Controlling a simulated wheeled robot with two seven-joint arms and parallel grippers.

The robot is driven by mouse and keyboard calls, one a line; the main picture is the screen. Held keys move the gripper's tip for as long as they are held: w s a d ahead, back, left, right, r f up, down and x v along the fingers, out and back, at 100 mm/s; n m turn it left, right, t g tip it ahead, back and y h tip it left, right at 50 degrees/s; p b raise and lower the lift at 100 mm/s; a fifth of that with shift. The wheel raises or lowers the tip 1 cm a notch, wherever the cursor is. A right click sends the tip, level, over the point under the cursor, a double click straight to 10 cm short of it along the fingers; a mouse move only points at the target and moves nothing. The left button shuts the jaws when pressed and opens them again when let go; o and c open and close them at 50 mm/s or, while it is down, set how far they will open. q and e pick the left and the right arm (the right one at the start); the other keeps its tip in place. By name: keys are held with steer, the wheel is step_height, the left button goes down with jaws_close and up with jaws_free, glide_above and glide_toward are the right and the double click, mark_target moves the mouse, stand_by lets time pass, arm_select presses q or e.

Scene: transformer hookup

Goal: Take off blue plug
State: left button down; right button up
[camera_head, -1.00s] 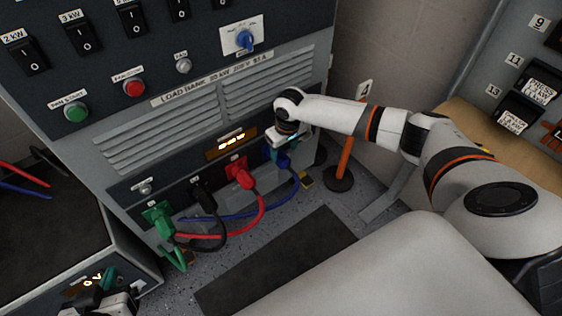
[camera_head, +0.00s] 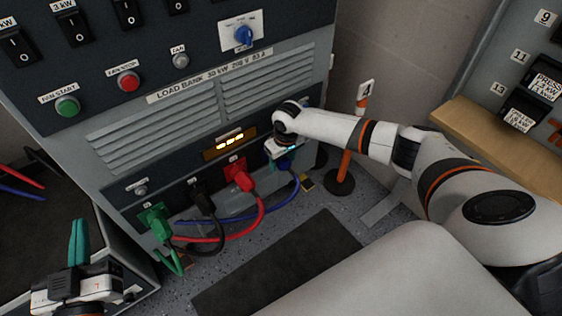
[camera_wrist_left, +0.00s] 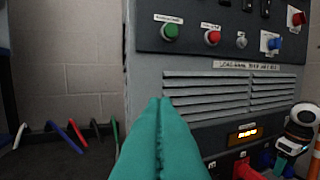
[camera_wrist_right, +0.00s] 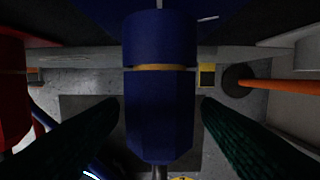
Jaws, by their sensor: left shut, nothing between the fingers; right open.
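The blue plug (camera_head: 286,163) is at the right end of the socket row on the load bank, mostly hidden behind my right gripper (camera_head: 279,155) in the head view. In the right wrist view the blue plug (camera_wrist_right: 160,115) stands between the two dark green fingers of my open right gripper (camera_wrist_right: 160,102), with a gap showing on each side. I cannot tell how deep it sits in its socket. My left gripper (camera_head: 79,242) is shut and empty at the lower left, its teal fingers pointing up. Its fingers fill the lower middle of the left wrist view (camera_wrist_left: 160,135).
Red (camera_head: 240,177), black (camera_head: 201,198) and green (camera_head: 156,220) plugs sit left of the blue one, with cables looping below. An orange post (camera_head: 345,160) stands to the right. A dark mat (camera_head: 280,265) lies on open floor. Switches and buttons line the panel above.

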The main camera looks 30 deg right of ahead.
steer(key=c, duration=1.1)
steer(key=shift+h+p, duration=0.4)
steer(key=shift+p, duration=0.3)
steer(key=shift+a+h+p, duration=0.1)
steer(key=shift+h+p, duration=0.5)
steer(key=shift+p, duration=0.05)
steer(key=shift+a+h+p, duration=0.1)
steer(key=shift+h+p, duration=0.25)
steer(key=shift+h, duration=0.05)
steer(key=shift+f+h+p, duration=0.1)
steer(key=shift+h+p, duration=0.3)
steer(key=shift+h, duration=0.1)
steer(key=shift+a+h+p, duration=0.15)
steer(key=shift+h+p, duration=0.15)
steer(key=shift+h, duration=0.4)
arm_select(q)
steer(key=s+a+f+g+y, duration=0.2)
steer(key=s+f+g, duration=0.3)
steer(key=f+g, duration=0.1)
steer(key=s+a+f+g+y, duration=0.1)
steer(key=s+a+f+g, duration=0.2)
steer(key=s+f+g, duration=0.2)
steer(key=shift+s+f+n+g+y, duration=0.35)
steer(key=shift+f+g, duration=0.35)
steer(key=shift+f, duration=0.8)
arm_select(e)
steer(key=shift+n+t+h, duration=0.3)
steer(key=shift+h, duration=0.5)
